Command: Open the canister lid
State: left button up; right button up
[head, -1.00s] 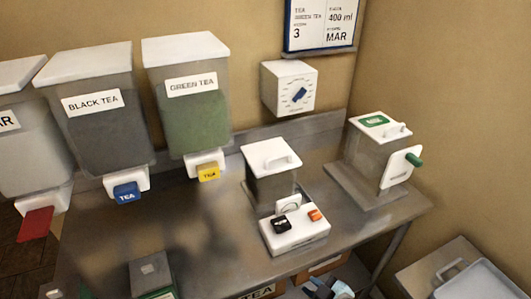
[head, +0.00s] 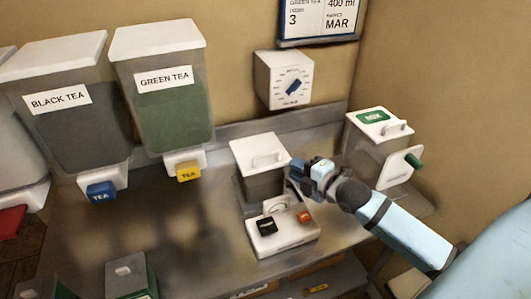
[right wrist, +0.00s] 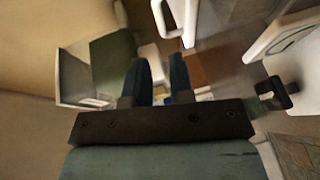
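The canister (head: 262,186) is a grey container with a white lid (head: 259,152) seated on top, in the middle of the counter in the head view. The lid has a raised white handle (head: 268,160). My right gripper (head: 298,176) is just right of the canister, a little below lid level. In the right wrist view its two dark blue fingers (right wrist: 160,80) are apart with nothing clearly between them. That view is blurred and tilted; a white handle-like loop shows at its top. Whether the gripper touches the canister cannot be told. My left gripper is out of view.
A white base with black and orange buttons (head: 283,238) stands in front of the canister. A second lidded container (head: 362,150) with a green-handled tap is at right. Tea dispensers (head: 165,95) and a dial box (head: 284,80) are behind.

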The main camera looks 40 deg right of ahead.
aim_at(268, 153)
jog(key=p+x, duration=0.2)
jog(key=x, duration=0.9)
jog(key=shift+w+f, duration=0.1)
jog(key=shift+w, duration=0.15)
jog(key=shift+c, duration=0.2)
grip_shut()
